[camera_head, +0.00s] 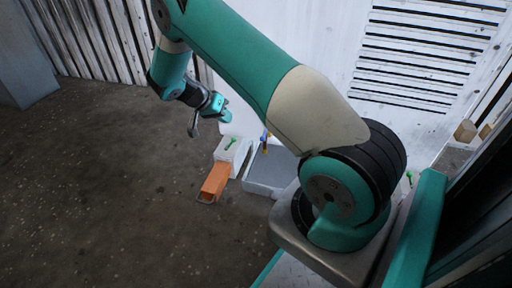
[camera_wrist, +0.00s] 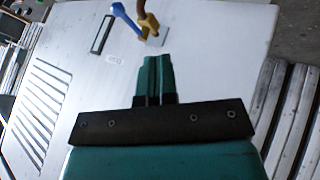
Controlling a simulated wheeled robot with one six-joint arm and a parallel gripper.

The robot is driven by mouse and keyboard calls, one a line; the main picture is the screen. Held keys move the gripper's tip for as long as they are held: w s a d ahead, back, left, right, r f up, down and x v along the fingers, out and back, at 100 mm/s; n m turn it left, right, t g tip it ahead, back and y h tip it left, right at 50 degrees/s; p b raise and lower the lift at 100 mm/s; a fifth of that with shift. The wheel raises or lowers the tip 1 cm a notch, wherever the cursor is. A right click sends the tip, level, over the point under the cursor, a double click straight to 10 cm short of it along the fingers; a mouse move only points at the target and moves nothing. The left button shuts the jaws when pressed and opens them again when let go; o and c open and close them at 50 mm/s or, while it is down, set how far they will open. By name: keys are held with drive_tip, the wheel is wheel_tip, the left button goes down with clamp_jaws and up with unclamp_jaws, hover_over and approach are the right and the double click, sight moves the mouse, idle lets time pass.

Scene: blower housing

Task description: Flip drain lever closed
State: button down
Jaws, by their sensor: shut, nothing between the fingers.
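The drain lever (camera_wrist: 125,18) is blue with a rounded end and slants from a yellow valve body (camera_wrist: 149,21) at the top of the wrist view. A brown pipe (camera_wrist: 140,6) meets the valve. In the head view my gripper (camera_head: 226,116) is left of the valve. The exact gap is unclear.
The white housing panel (camera_wrist: 200,60) has vent slats (camera_wrist: 48,100), a dark-framed slot (camera_wrist: 103,34) and a small label. In the head view a grey tray (camera_head: 262,188), a white box (camera_head: 224,152) with a green item, and an orange bin (camera_head: 214,182) stand below. Floor at left is clear.

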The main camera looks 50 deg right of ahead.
sight(265, 133)
drive_tip(key=shift+d+f, duration=0.2)
drive_tip(key=shift+f, duration=0.25)
drive_tip(key=shift+s, duration=0.1)
drive_tip(key=s+d+f+b, duration=0.6)
drive_tip(key=d+b, duration=0.1)
drive_tip(key=b, duration=0.1)
drive_tip(key=shift+s+f, duration=0.35)
drive_tip(key=shift+f, duration=0.05)
